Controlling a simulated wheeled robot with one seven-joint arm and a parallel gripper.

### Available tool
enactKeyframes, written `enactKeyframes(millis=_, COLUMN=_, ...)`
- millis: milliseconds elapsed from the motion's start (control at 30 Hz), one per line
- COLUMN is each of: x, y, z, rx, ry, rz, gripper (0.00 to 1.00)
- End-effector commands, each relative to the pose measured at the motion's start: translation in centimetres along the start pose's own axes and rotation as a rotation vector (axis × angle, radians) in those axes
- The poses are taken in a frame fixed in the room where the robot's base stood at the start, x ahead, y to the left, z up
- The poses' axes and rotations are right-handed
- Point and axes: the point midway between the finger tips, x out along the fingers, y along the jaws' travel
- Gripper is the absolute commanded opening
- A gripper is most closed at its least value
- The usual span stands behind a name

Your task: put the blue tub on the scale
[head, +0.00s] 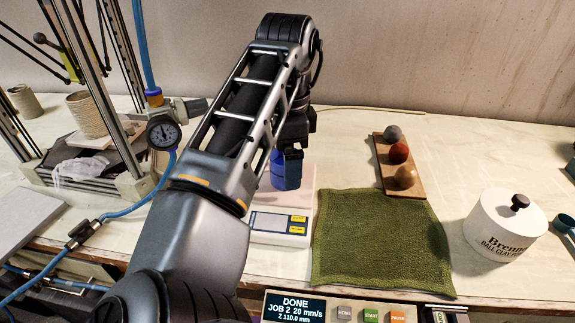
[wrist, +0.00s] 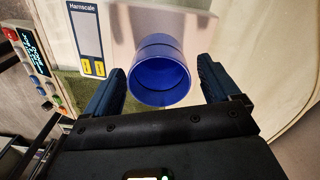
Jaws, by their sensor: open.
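The blue tub (wrist: 160,78) stands on the pale plate of the scale (wrist: 118,22) in the wrist view, with its open mouth toward the camera. In the head view the tub (head: 278,172) is partly hidden behind my gripper (head: 290,165), over the scale (head: 278,234). In the wrist view my gripper (wrist: 165,92) is open, with one finger on each side of the tub and a gap visible on both sides. Whether the tub's base rests fully on the plate is hidden.
A green towel (head: 378,240) lies right of the scale. Behind it is a wooden board (head: 388,150) with three balls. A white lidded jar (head: 490,232) stands at the right. A metal frame machine (head: 95,165) with a blue hose and gauge stands at the left. A control panel (head: 345,308) is in front.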

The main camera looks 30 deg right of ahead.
Motion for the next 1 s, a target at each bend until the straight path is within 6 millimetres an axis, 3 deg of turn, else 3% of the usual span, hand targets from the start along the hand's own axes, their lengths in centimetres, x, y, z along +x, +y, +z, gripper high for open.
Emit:
enactKeyframes(millis=233, x=-5.5, y=-0.1, z=0.1, rx=0.001, ry=-0.005, rz=-0.004, gripper=0.89)
enactKeyframes(millis=433, x=-8.7, y=0.0, z=0.1, rx=0.0, ry=-0.004, rz=-0.003, gripper=0.89)
enactKeyframes(millis=633, x=-10.1, y=0.0, z=0.0, rx=0.001, ry=-0.001, rz=-0.001, gripper=0.89)
enactKeyframes(millis=1000, x=-10.2, y=0.0, z=0.0, rx=0.0, ry=0.0, rz=0.0, gripper=0.89)
